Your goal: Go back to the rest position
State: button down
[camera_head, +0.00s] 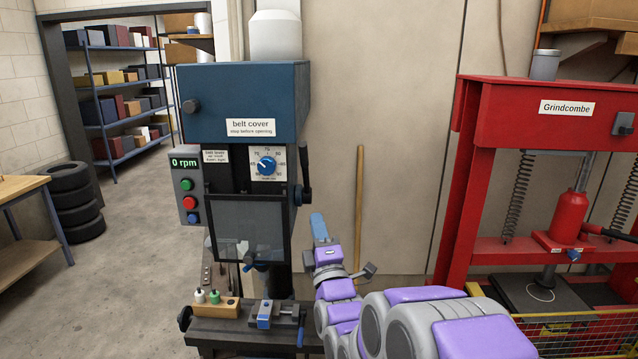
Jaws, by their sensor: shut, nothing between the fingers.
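My arm reaches in from the bottom right, with purple and grey links. Its end, with my gripper (321,232), is just right of the blue drill press (242,95), in front of the pale wall. My gripper is shut and holds nothing. The fingertips are small and partly hidden by the wrist, and I cannot tell whether they touch the press. The press display (186,162) reads 0 rpm, and its belt cover is closed.
A vise (278,314) and a wooden block (215,307) with small bottles are on the press table. A red Grindcombe press (540,105) stands at right, with yellow mesh (560,328) low in front. Tires (75,200) stand at left. Floor at left is clear.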

jog(key=s+d+f+m+g+h, duration=0.2)
jog(key=s+d+f+m+g, duration=0.25)
jog(key=s+f+g, duration=0.25)
jog(key=s+d+f+m+g+h, duration=0.2)
jog(key=s+d+f+m+g, duration=0.2)
jog(key=s+f+m+g, duration=0.3)
jog(key=s+d+f+m+g, duration=0.1)
jog(key=s+d+m+g, duration=0.1)
jog(key=s, duration=0.9)
jog(key=s+d+f+m+g+h, duration=0.1)
jog(key=s+m+g, duration=0.3)
jog(key=s, duration=0.7)
jog(key=s+d+f+m+g, duration=0.2)
jog(key=s+d+m+g, duration=0.1)
jog(key=s, duration=0.8)
jog(key=shift+d+g+h, duration=0.2)
jog(key=shift+g+h, duration=0.1)
jog(key=shift+g, duration=0.5)
jog(key=shift+m, duration=0.25)
